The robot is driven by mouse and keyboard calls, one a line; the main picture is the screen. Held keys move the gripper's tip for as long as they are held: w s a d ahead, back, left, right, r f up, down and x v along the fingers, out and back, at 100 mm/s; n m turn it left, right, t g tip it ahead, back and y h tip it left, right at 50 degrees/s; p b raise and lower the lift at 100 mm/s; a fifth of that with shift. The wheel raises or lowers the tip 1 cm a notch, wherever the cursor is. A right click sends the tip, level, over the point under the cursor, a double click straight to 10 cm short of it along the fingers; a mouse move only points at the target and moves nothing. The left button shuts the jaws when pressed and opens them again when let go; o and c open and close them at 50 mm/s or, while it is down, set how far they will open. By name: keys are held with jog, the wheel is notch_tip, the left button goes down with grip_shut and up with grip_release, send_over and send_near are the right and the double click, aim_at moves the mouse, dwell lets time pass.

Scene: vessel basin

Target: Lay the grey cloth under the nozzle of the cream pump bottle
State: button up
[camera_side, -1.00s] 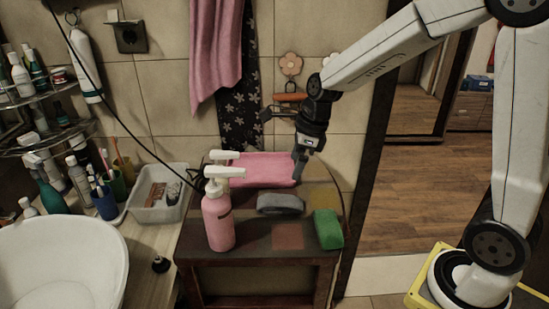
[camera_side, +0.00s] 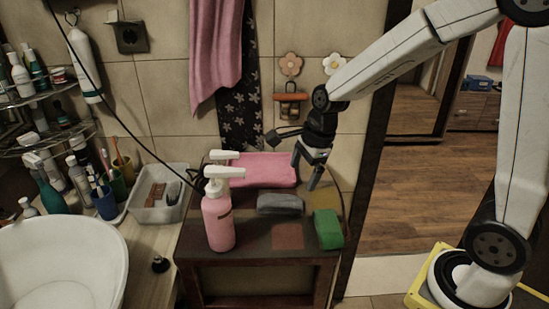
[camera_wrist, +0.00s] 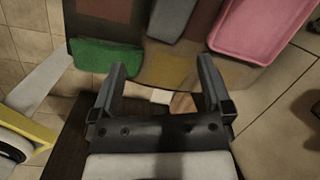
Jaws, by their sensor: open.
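The grey cloth (camera_side: 280,204) lies on the dark table behind and right of the pink pump bottle (camera_side: 217,222). It also shows at the top of the wrist view (camera_wrist: 172,17). A second white pump head (camera_side: 222,156) shows behind the pink bottle's pump; its body is hidden, so I cannot tell its colour.
A pink tray (camera_side: 262,183) lies at the table's back. A green sponge (camera_side: 328,229) lies at the right edge. A reddish patch (camera_side: 288,237) and a yellowish patch (camera_side: 325,197) mark the tabletop. A basin (camera_side: 62,262) and a grey bin (camera_side: 159,208) stand left.

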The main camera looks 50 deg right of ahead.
jog(key=s+f+n, duration=0.1)
jog(key=n, duration=0.3)
jog(key=s+f+n, duration=0.1)
jog(key=s+n, duration=0.1)
jog(key=n, duration=0.2)
jog(key=s+f+n+h, duration=0.1)
jog(key=s+n, duration=0.1)
jog(key=n, duration=0.2)
jog(key=shift+s+a, duration=0.1)
jog(key=shift+a, duration=0.1)
jog(key=n, duration=0.2)
jog(key=s+n, duration=0.1)
jog(key=s+f+n, duration=0.1)
jog(key=n, duration=0.1)
jog(key=shift+s+a+n, duration=0.1)
jog(key=shift+n, duration=0.2)
jog(key=n, duration=0.1)
jog(key=s+n, duration=0.1)
jog(key=n, duration=0.1)
jog(key=s+n, duration=0.1)
jog(key=shift+a+f+n, duration=0.1)
jog(key=shift+f+n, duration=0.2)
jog(key=shift+f, duration=0.1)
jog(key=shift+w, duration=0.1)
